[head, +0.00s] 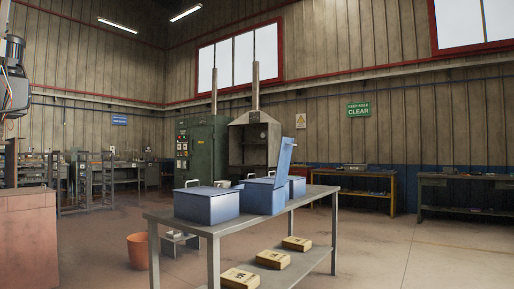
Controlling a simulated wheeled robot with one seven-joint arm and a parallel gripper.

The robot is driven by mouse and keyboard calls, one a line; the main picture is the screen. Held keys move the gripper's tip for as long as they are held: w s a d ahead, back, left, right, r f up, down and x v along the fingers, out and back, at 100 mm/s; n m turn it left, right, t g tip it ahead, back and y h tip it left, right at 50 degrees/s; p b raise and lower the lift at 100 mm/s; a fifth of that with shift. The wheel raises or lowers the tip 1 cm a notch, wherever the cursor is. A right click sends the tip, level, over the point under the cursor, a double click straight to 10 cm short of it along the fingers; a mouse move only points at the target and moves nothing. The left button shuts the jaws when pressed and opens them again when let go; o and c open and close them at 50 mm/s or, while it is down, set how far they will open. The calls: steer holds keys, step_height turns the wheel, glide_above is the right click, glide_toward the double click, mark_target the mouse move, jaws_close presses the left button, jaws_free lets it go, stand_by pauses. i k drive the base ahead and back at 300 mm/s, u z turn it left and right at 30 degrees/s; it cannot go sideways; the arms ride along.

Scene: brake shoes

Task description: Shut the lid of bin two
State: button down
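Several blue metal bins stand on a grey metal table (160,216). The nearest bin (206,207) is at the left with its lid down and a pale handle on top. The middle bin (263,201) has its lid (284,160) raised, standing nearly upright and leaning slightly right. Another blue bin (297,186) sits partly hidden behind it, and its lid looks down. I cannot read any bin numbers; the open one is in the middle of the row. My gripper is not in view.
Several yellowish boxes (272,260) with dark marks lie on the table's lower shelf. An orange bucket (138,250) and a small grey stool (180,243) stand on the floor to the left. The floor to the right of the table is clear. Workbenches (365,181) line the far wall.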

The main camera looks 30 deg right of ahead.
mark_target(288, 163)
steer(key=z, duration=0.95)
steer(key=i, duration=1.15)
steer(key=u, duration=0.1)
